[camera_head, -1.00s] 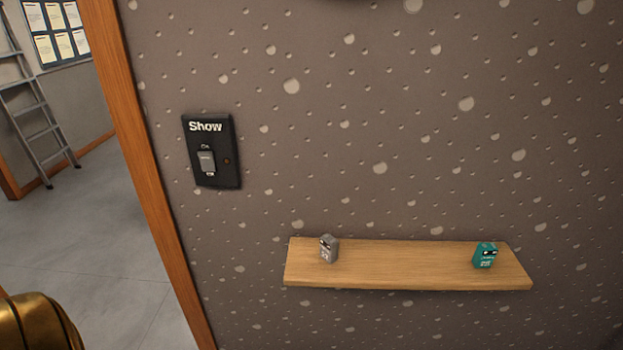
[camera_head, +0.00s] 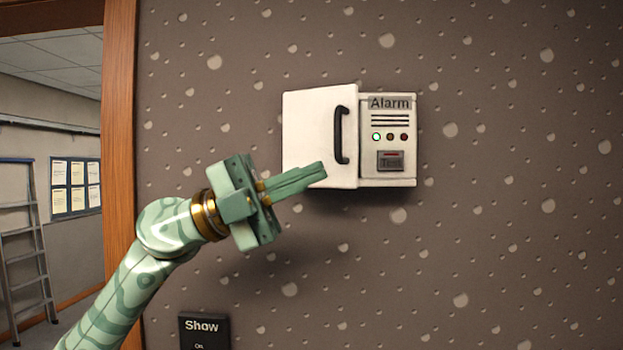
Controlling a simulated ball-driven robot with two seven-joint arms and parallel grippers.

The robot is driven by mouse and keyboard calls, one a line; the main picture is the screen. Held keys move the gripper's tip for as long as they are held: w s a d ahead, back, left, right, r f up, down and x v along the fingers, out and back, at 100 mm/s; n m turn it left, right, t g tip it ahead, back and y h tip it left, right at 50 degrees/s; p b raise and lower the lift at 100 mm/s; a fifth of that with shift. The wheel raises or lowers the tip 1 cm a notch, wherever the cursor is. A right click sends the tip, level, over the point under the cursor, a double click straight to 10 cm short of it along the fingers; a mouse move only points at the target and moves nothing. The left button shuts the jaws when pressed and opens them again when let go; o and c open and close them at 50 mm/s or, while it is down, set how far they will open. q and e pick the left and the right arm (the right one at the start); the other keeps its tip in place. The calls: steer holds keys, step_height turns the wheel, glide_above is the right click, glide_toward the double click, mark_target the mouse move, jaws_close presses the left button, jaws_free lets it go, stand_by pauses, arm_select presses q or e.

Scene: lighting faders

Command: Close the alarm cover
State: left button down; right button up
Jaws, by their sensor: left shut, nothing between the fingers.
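The alarm box (camera_head: 409,140) is fixed to the wall at the upper middle, with an "Alarm" label, small round lights and a "Test" button showing. Its white cover (camera_head: 308,125) stands to the left of this face and leaves it exposed. A black upright handle (camera_head: 339,135) is near the cover's right edge. My left gripper (camera_head: 318,172) is shut and empty, its fingers pointing right. The fingertips overlap the lower part of the cover in the picture, below and left of the handle; I cannot tell whether they touch it. My right gripper is out of view.
A black "Show" switch plate (camera_head: 204,328) is on the wall at the lower left. A wooden door frame (camera_head: 119,150) runs down the left side, with a ladder (camera_head: 25,240) beyond it. The wall right of the alarm box is clear.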

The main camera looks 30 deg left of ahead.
mark_target(310, 132)
arm_select(q)
steer(key=s+a+r+n+t+y, duration=0.2)
steer(key=s+a+r+n+y, duration=0.2)
steer(key=s+a+r+y, duration=0.4)
steer(key=shift+h, duration=0.5)
steer(key=shift+w+a+f+p+x, duration=0.25)
steer(key=shift+p+x, duration=0.6)
steer(key=shift+x, duration=1.25)
steer(key=shift+w+a+f+p+x, duration=0.1)
steer(key=shift+f+p+x, duration=0.55)
steer(key=shift+x, duration=1.4)
steer(key=shift+w+a+f+p+x, duration=0.15)
steer(key=shift+p+x, duration=0.9)
steer(key=shift+x, duration=1.05)
